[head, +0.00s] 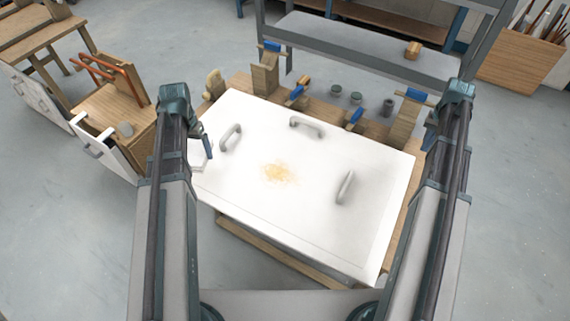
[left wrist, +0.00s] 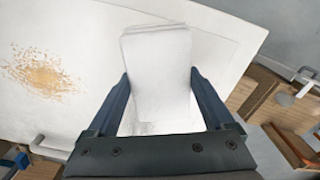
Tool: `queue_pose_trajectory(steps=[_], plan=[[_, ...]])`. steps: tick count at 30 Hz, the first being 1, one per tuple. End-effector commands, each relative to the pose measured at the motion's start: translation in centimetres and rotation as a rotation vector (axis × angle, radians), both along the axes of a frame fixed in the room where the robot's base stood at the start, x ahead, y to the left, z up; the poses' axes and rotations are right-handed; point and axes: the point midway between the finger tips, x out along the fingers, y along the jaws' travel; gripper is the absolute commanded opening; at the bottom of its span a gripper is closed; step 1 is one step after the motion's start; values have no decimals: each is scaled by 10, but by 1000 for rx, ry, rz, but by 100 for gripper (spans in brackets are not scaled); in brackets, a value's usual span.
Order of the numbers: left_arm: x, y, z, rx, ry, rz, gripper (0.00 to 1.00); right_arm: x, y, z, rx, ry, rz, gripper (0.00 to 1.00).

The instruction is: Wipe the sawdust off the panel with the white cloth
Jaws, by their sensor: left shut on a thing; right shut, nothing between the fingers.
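The white panel (head: 310,220) lies flat on a wooden bench. A tan patch of sawdust (head: 278,173) lies near the panel's middle; the sawdust also shows at the left of the left wrist view (left wrist: 42,72). My left gripper (head: 207,146) is at the panel's left edge, shut on the white cloth (head: 197,156). In the left wrist view the cloth (left wrist: 158,75) is a folded, layered block between the two fingers, over the panel and apart from the sawdust. My right gripper (head: 436,118) is shut and empty beyond the panel's right corner, partly hidden by its arm.
Grey handles (head: 230,137), (head: 307,127), (head: 346,187) stand up around the sawdust. A grey shelf (head: 360,50) stands behind. A wooden stand with copper pipe (head: 105,70) is at left.

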Motion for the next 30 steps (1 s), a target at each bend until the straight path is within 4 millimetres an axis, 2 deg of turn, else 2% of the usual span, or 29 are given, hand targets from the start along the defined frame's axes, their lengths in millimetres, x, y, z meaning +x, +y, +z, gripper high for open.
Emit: queue_pose_trajectory(steps=[30], plan=[[0,0,-16,0,0,0,42,0,0,-16,0,0,0,0]])
